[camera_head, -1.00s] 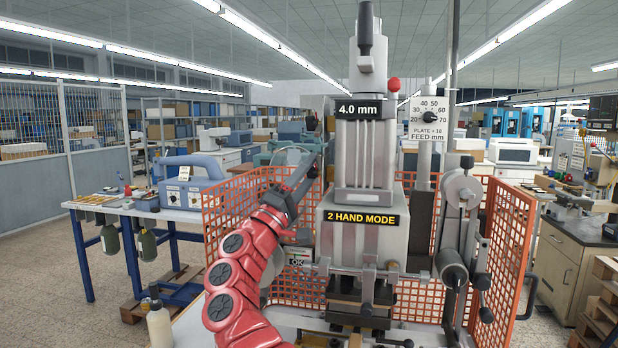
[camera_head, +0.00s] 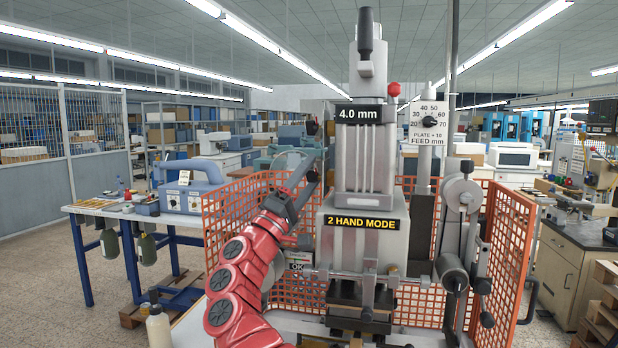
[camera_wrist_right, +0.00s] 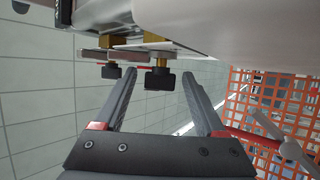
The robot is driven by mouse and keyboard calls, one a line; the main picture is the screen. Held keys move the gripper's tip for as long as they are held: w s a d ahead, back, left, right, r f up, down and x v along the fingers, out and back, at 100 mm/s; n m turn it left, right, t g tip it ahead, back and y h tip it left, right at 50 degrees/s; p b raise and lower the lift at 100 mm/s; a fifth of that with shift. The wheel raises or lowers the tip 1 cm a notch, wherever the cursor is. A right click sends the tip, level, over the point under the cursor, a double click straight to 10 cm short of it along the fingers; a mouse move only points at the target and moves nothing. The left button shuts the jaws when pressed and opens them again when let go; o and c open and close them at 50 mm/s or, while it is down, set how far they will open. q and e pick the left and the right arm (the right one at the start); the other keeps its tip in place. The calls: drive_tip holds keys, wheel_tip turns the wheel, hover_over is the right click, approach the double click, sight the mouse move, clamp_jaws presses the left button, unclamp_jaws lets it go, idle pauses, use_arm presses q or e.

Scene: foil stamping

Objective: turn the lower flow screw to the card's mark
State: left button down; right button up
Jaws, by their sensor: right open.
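My right gripper (camera_wrist_right: 157,72) is open in the right wrist view, its two dark fingers spread apart. Between the fingertips is a black knob (camera_wrist_right: 158,80) on a brass stem, and the fingers do not touch it. A second black knob (camera_wrist_right: 110,71) on a brass stem is just left of the left finger. I cannot tell which knob is the lower flow screw, and no mark is readable. The knobs are not visible in that view.
Orange mesh guards (camera_head: 512,235) flank the press. A small card reading OK (camera_head: 298,262) is low on its left side. A blue table (camera_head: 182,217) with a blue box stands at left. In the wrist view a pale body (camera_wrist_right: 230,25) overhangs the fingers.

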drive_tip(key=b+v, duration=0.6)
drive_tip(key=v, duration=1.1)
drive_tip(key=shift+s+b, duration=0.2)
drive_tip(key=shift+b, duration=0.1)
drive_tip(key=shift+a+f, duration=0.1)
